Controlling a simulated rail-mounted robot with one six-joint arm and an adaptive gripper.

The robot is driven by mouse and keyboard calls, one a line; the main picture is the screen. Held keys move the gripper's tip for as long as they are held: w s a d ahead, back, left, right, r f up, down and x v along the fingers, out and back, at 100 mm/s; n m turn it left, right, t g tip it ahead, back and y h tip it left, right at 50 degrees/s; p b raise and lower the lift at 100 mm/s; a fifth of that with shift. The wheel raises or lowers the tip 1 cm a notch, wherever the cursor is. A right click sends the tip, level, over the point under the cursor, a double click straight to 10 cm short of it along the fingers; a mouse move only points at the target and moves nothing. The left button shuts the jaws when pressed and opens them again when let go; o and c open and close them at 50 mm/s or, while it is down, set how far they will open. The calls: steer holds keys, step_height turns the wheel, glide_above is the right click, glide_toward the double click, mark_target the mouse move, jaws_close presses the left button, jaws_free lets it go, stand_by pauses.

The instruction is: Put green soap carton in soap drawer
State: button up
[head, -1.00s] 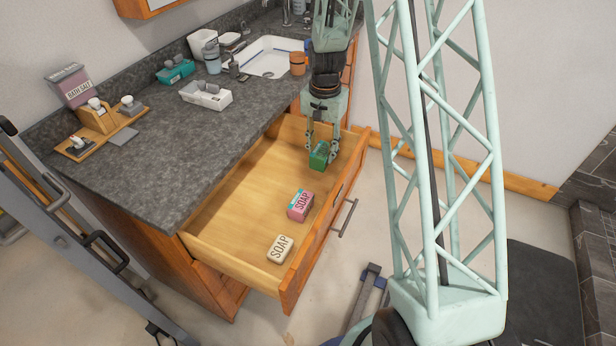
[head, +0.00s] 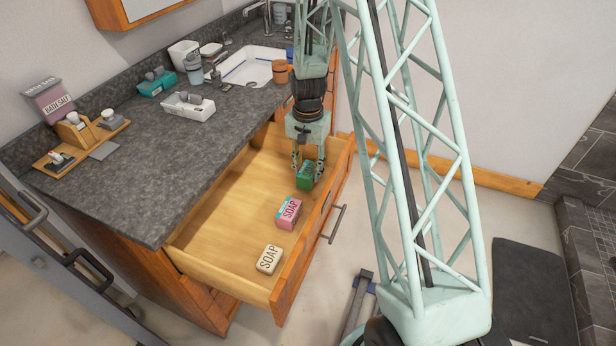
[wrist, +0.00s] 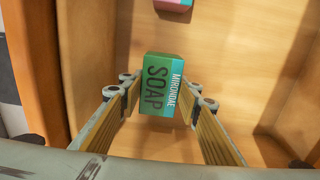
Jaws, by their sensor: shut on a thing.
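The green soap carton (head: 304,176) is inside the open wooden soap drawer (head: 215,226), toward its far end. In the wrist view the carton (wrist: 162,84) shows its "SOAP" label between the two finger pads. My gripper (head: 307,168) points down into the drawer and is shut on the carton, one finger on each side. The carton is low, close to the drawer floor; I cannot tell whether it touches it. The drawer floor also shows around it in the wrist view (wrist: 240,60).
A pink soap carton (head: 289,213) and a cream soap carton (head: 269,259) lie in the drawer nearer the front left. The drawer's front panel (head: 318,222) and the counter (head: 150,165) border it. A white tray (head: 188,107) sits on the counter. The drawer's left part is clear.

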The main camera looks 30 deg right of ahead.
mark_target(308, 170)
steer(key=shift+f, duration=1.2)
steer(key=shift+f+b, duration=0.15)
steer(key=shift+b, duration=0.2)
steer(key=o, duration=0.9)
step_height(308, 170, up, 11)
steer(key=p, duration=0.2)
steer(key=shift+p, duration=0.35)
steer(key=shift+r, duration=0.65)
